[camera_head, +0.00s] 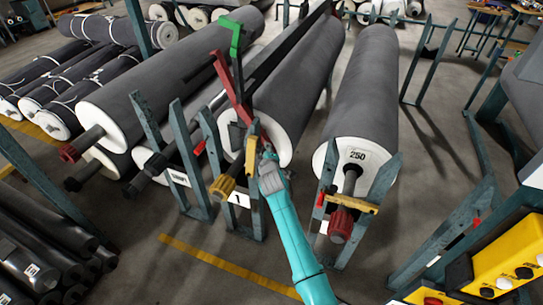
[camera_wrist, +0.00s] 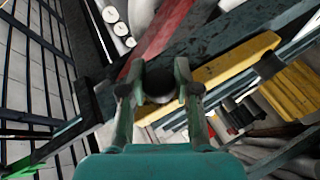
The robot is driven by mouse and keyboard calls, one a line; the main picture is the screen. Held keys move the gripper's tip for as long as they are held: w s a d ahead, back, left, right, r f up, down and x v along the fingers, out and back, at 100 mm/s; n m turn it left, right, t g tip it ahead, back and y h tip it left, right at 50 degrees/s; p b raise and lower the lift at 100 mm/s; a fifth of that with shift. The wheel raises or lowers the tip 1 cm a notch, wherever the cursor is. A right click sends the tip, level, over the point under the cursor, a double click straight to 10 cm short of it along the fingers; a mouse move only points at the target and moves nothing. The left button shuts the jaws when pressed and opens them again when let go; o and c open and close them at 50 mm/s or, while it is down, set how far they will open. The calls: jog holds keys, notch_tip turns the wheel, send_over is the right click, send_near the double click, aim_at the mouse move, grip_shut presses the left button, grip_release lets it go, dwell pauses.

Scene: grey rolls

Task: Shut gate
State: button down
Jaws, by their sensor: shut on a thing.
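The likely gate is a yellow bar (camera_head: 250,155) on the stand (camera_head: 208,150) marked 1. It stands steeply up along a post instead of lying across the stand. In the wrist view the yellow bar (camera_wrist: 225,72) runs behind the fingers, beside a dark teal beam. My gripper (camera_head: 265,160) is at this bar. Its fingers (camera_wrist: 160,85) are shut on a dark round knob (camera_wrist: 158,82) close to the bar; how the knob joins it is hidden. A red bar (camera_head: 223,76) rises from the post toward a green end piece (camera_head: 234,37).
A grey roll (camera_head: 295,90) lies behind the stand. To the right, roll 250 (camera_head: 365,90) has a yellow bar (camera_head: 352,203) lying across its stand. A yellow control box (camera_head: 500,260) stands at the lower right. The floor in front, with its yellow line (camera_head: 215,262), is clear.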

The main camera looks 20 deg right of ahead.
jog(key=shift+w+a+r+n+g, duration=0.3)
jog(key=shift+w+a, duration=0.05)
jog(key=shift+a, duration=0.15)
jog(key=c, duration=0.8)
grip_release()
jog(key=v, duration=1.2)
jog(key=shift+a+f, duration=0.1)
jog(key=shift+f, duration=0.1)
